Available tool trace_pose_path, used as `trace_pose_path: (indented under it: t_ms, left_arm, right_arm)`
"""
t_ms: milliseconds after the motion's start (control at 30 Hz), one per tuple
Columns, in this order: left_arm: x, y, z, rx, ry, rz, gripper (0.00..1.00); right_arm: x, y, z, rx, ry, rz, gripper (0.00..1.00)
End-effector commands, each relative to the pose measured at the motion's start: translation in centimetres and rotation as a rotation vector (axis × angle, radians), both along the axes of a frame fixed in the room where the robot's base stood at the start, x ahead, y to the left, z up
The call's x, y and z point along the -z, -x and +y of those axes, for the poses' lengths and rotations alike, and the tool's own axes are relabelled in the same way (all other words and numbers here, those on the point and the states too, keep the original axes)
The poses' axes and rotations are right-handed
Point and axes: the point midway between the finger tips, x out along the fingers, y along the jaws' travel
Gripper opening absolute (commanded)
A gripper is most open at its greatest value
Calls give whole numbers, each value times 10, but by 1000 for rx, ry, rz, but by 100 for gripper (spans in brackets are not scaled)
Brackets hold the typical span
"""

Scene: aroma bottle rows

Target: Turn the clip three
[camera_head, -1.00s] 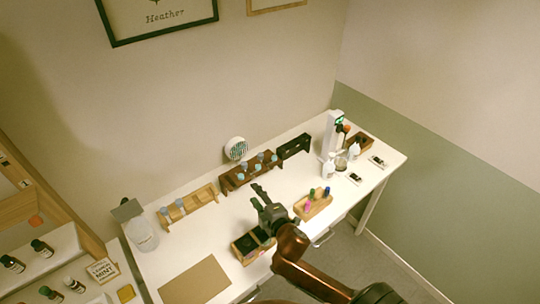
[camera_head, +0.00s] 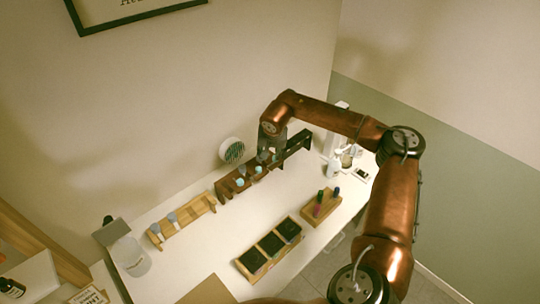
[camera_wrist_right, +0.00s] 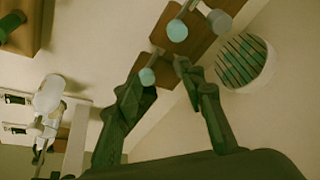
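The clips appear as pegs with round blue or grey ends, but I cannot tell which is clip three. They stand on a dark brown rack (camera_head: 228,192) at the back of the white table; one blue-ended peg (camera_head: 240,182) is clear of my gripper. My right gripper (camera_head: 268,156) hangs over the rack's right part, pointing down. In the right wrist view its fingers (camera_wrist_right: 168,78) are spread, with a blue-ended peg (camera_wrist_right: 147,76) between or just beyond them; contact is unclear. Another blue end (camera_wrist_right: 177,30) and a grey end (camera_wrist_right: 218,21) lie beyond. My left gripper is out of view.
A light wooden rack (camera_head: 190,221) with grey-blue pegs stands left, a black rack (camera_head: 298,143) right. A round slatted device (camera_head: 232,150) is behind. A three-cell box (camera_head: 247,268) and a wooden holder (camera_head: 322,210) with coloured bottles stand in front. The table between is clear.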

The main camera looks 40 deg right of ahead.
Motion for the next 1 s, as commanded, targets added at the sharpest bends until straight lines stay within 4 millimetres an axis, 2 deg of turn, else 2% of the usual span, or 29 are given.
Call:
trace_pose_path:
  t_ms: [33, 167, 267, 633, 800, 1000]
  left_arm:
    - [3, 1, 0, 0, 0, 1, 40]
    - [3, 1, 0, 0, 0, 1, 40]
    - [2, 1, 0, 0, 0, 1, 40]
    - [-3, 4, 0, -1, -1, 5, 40]
    - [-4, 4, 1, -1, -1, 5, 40]
    - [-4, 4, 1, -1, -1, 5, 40]
  right_arm:
    - [-5, 1, -14, 3, 40, 10, 37]
    - [-9, 2, -30, 3, 89, 31, 37]
    - [-1, -2, -32, -1, 94, 36, 37]
    - [49, -19, -43, -3, 89, 33, 37]
    - [59, -21, -46, -2, 90, 32, 37]
    - [60, -21, -47, -1, 89, 32, 37]
